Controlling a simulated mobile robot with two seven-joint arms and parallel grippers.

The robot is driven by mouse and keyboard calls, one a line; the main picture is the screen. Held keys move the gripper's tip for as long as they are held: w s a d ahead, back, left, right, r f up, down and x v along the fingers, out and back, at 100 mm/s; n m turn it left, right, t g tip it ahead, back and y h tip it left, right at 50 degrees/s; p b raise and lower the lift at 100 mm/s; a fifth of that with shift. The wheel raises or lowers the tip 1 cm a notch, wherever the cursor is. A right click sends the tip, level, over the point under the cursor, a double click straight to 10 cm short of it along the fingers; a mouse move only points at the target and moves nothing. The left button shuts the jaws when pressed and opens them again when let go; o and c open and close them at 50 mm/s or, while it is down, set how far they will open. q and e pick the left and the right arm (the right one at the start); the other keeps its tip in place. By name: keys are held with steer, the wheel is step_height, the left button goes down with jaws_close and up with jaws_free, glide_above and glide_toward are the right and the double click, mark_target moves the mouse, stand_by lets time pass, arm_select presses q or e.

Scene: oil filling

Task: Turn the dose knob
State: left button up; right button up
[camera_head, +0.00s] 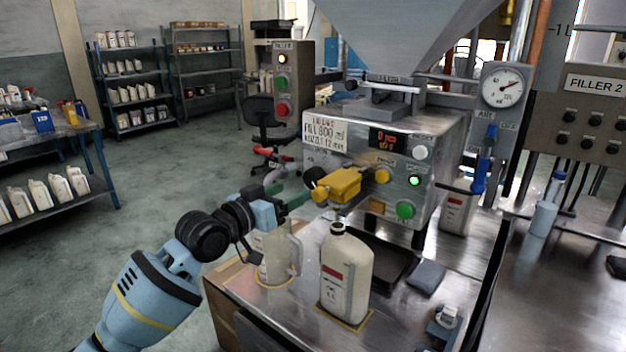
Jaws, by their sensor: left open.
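The filling machine (440,137) stands on the steel bench, with a white label reading FILL 800 ml on its front. A round black knob (314,176) shows at the lower left of its front, beside a yellow fitting (342,187); it looks like the dose knob, but its marking is too small to read. My left gripper (303,190) is open just left of the black knob, its greenish fingers pointing toward it. I cannot tell whether the fingers touch the knob. My right gripper is not in view.
A white jug (346,275) stands on the bench before the machine. Another jug (276,258) stands behind my left gripper. A dark cloth (427,278) lies to the right. A hopper (400,30) and a gauge (503,86) are above. Open floor lies left.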

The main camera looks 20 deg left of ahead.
mark_target(311, 180)
arm_select(q)
steer(key=shift+r+x, duration=0.2)
steer(key=shift+x, duration=3.65)
steer(key=shift+a, duration=0.1)
steer(key=c, duration=1)
